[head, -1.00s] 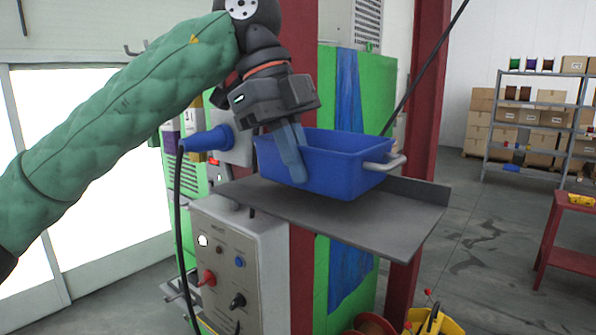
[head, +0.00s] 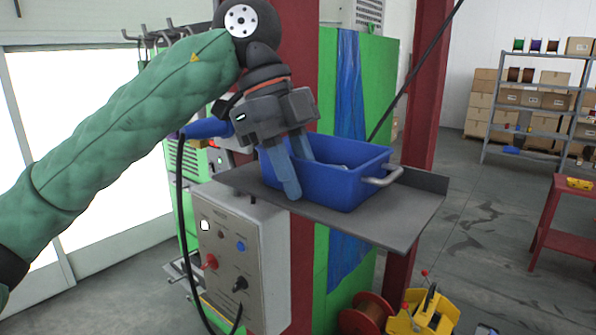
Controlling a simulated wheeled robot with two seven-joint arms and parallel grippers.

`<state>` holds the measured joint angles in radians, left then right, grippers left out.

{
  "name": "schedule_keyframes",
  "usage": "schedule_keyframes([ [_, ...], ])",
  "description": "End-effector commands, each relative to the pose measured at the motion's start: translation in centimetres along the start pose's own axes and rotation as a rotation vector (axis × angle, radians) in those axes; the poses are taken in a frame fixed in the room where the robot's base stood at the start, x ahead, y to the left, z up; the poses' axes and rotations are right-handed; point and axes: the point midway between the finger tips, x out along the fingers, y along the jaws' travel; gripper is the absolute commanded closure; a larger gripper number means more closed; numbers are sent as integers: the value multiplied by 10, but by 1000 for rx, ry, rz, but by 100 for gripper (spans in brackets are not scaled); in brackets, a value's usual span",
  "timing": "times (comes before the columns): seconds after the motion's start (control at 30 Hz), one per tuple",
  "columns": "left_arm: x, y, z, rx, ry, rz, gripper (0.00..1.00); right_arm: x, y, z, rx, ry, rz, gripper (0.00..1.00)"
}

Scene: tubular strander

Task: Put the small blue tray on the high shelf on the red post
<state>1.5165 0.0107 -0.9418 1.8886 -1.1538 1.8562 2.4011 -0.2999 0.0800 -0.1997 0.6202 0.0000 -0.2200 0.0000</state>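The small blue tray (head: 345,186) sits upright on the grey high shelf (head: 405,225), which is fixed at the red post (head: 300,70). A grey handle shows on the tray's right end. My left gripper (head: 298,176) is at the tray's left end, pointing down. Its two blue fingers are spread apart, one outside the tray's end wall and one inside over the rim. The inner fingertip is hidden by the tray. The tray's left handle cannot be seen. My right gripper is not in view.
A grey control box (head: 240,255) with knobs is below the shelf's left side. A black cable hangs left of it. A second red post (head: 425,120) stands behind the shelf. A yellow item (head: 424,312) and a spool are on the floor below. Bare shelf lies right of the tray.

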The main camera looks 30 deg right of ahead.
Motion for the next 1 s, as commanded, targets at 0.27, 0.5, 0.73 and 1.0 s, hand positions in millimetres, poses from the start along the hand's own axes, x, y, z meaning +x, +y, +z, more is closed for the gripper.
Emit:
schedule_keyframes([
  [0.27, -1, 0, -1, 0, 0, 0, 76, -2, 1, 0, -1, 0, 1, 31],
  [0.5, -14, 0, 1, -2, -3, -1, 76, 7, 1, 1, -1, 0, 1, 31],
  [0.73, -45, 0, 0, -1, -2, -2, 76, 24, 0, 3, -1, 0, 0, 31],
  [1.0, -83, 0, 0, -2, -2, -1, 76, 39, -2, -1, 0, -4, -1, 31],
])
